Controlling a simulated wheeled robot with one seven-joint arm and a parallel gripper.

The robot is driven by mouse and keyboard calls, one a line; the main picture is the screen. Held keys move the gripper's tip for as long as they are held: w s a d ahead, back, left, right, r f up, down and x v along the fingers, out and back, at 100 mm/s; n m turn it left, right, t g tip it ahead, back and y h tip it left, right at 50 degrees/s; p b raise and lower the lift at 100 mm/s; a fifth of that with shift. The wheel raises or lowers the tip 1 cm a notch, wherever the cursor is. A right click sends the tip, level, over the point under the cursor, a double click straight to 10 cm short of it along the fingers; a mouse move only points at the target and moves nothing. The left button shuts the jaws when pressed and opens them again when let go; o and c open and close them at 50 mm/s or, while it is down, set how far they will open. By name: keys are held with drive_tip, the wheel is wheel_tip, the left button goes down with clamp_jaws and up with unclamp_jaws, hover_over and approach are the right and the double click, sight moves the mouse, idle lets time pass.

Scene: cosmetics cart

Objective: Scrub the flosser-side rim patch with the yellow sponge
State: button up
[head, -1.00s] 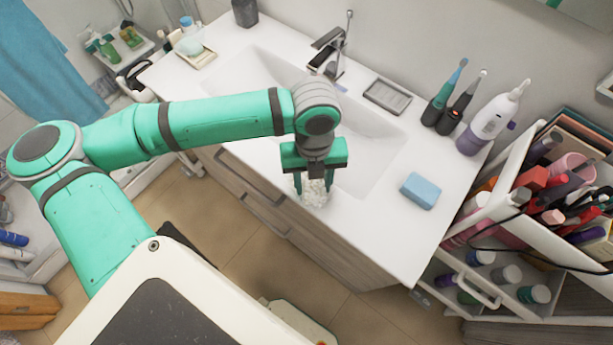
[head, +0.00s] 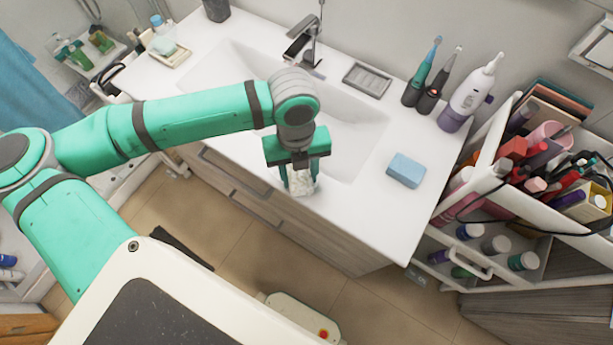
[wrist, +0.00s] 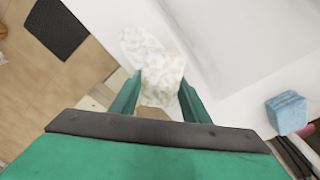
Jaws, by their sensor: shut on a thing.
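My gripper (head: 299,185) is shut on a pale cream, mottled block, which I take as the yellow sponge (head: 301,181); little yellow shows. In the wrist view the sponge (wrist: 162,77) sits between the two green fingers (wrist: 157,100). A pale, speckled patch (wrist: 138,42) lies on the white front rim of the sink, beside and partly behind the sponge. I cannot tell whether the sponge touches it. The flosser (head: 470,92), white and purple, stands at the back right of the counter.
A blue sponge (head: 406,170) lies on the counter (head: 385,215) right of the basin (head: 350,125). The faucet (head: 304,46), a grey soap dish (head: 367,79) and two electric toothbrushes (head: 425,78) are behind. A full cosmetics cart (head: 480,205) stands at the right.

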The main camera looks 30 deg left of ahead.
sight(311, 181)
drive_tip(key=shift+w+a, duration=0.15)
drive_tip(key=shift+a, duration=0.5)
drive_tip(key=shift+w+a, duration=0.15)
drive_tip(key=shift+a, duration=0.45)
drive_tip(key=shift+a+f, duration=0.1)
drive_tip(key=shift+a, duration=1.95)
drive_tip(key=shift+s+d, duration=0.2)
drive_tip(key=shift+d, duration=3.65)
drive_tip(key=shift+s+d, duration=0.15)
drive_tip(key=shift+d, duration=0.85)
drive_tip(key=shift+r, duration=3.45)
drive_tip(key=shift+a+r, duration=0.1)
drive_tip(key=shift+r, duration=0.05)
